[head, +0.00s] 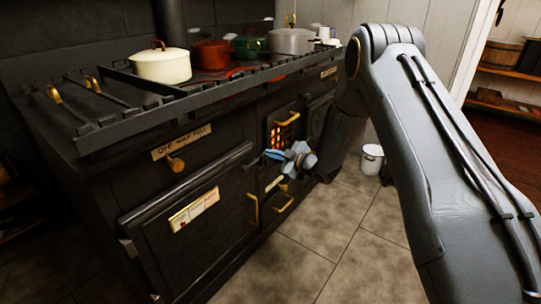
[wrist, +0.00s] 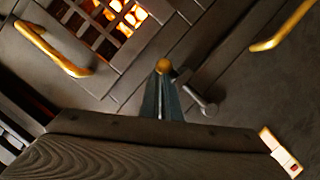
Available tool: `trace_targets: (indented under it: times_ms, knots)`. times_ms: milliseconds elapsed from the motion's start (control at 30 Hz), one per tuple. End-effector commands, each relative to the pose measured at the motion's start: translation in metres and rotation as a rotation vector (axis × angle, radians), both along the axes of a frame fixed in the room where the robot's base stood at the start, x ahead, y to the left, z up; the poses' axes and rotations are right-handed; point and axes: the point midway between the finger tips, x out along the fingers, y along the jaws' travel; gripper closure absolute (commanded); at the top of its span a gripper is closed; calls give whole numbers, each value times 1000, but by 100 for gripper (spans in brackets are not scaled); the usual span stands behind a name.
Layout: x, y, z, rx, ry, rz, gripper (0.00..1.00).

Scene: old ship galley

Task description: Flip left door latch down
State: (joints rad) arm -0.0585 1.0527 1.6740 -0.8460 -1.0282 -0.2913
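The left door (head: 150,245) is a black oven door on the stove front, with a paper label. A short dark lever with a rounded end (wrist: 207,107), which looks like the left door's latch, shows just right of my fingers in the wrist view. In the wrist view my gripper's fingers (wrist: 163,78) are together. A brass ball shows at their tips; I cannot tell whether they touch it. A vertical brass handle (head: 253,209) is on the left door's right side.
The firebox grate (head: 281,136) glows, with a brass handle (wrist: 55,50) at its top. Pots, including a cream one (head: 161,64), stand on the stove top. A white bucket (head: 371,160) stands on the floor beyond. The tiled floor before the stove is clear.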

Motion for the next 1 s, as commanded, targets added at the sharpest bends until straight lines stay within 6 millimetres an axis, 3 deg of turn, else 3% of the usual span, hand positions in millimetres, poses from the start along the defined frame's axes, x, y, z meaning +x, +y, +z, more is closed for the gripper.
trace_targets:
  times_ms: [467, 767, 1000]
  knots:
    - [1, -2, 4, -2, -2, -4, 100]
    - [-16, -5, 38, 1, -3, 2, 100]
    - [-47, -43, 49, 0, -1, -1, 100]
